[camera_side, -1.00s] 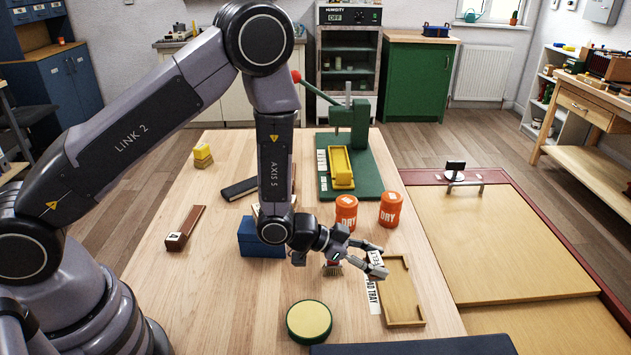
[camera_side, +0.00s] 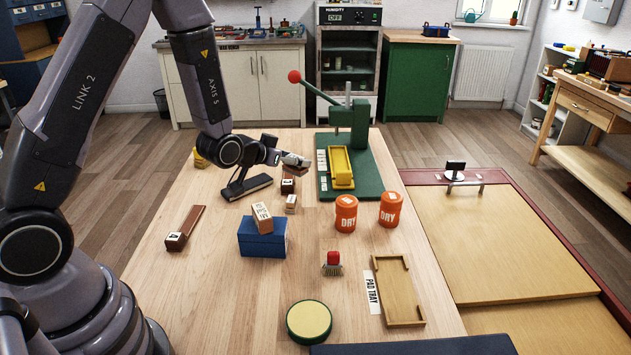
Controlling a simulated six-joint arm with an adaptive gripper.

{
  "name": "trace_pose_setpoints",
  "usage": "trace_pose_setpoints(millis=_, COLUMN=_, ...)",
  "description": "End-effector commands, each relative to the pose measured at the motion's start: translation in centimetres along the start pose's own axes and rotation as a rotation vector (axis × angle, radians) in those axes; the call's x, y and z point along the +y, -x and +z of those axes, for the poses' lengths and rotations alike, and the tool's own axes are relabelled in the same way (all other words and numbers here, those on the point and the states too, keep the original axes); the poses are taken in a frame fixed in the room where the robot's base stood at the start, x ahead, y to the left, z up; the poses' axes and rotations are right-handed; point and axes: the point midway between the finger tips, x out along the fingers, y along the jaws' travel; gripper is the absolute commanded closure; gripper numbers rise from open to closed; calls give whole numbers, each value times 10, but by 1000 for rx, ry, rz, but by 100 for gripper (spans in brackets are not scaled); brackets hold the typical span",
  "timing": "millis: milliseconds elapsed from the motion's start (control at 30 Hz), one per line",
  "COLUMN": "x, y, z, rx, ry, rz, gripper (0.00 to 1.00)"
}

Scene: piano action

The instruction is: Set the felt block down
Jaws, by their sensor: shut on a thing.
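My gripper (camera_side: 300,161) is at the far middle of the table, left of the green press. It is shut on a small reddish-brown piece (camera_side: 298,171), mostly hidden by the fingers. I cannot read any marking that shows this piece to be the felt block. A small dark brown block (camera_side: 288,187) with a pale label stands just below it in the picture; I cannot tell whether the two touch. A small tan block (camera_side: 291,204) stands nearer. A tan block with a lettered label (camera_side: 262,217) lies on the blue box (camera_side: 262,241).
The green press (camera_side: 352,165) with a yellow tray (camera_side: 341,168) stands right of my gripper. Two orange DRY cans (camera_side: 346,214), a red-handled brush (camera_side: 333,263), the wooden pad tray (camera_side: 400,290) and a round pad (camera_side: 309,321) are nearer.

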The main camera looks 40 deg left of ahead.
Motion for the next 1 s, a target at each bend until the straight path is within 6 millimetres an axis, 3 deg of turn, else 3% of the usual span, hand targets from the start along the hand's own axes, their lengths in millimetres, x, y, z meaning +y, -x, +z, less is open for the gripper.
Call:
trace_pose_setpoints(millis=167, x=-71, y=-2, z=18, rx=-5, ry=63, rz=-127, gripper=85)
trace_pose_setpoints(millis=267, x=-125, y=4, z=35, rx=-7, ry=114, rz=-226, gripper=85)
trace_pose_setpoints(millis=400, x=-196, y=21, z=64, rx=-7, ry=185, rz=-360, gripper=85)
trace_pose_setpoints(millis=500, x=-237, y=38, z=84, rx=-6, ry=231, rz=-445, gripper=85)
trace_pose_setpoints(millis=633, x=-274, y=58, z=106, rx=-4, ry=275, rz=-527, gripper=85)
trace_pose_setpoints(millis=800, x=-297, y=72, z=122, rx=-2, ry=305, rz=-582, gripper=85)
trace_pose_setpoints(millis=900, x=-307, y=67, z=125, rx=-2, ry=310, rz=-591, gripper=85)
trace_pose_setpoints(millis=1000, x=-321, y=50, z=126, rx=1, ry=309, rz=-592, gripper=85)
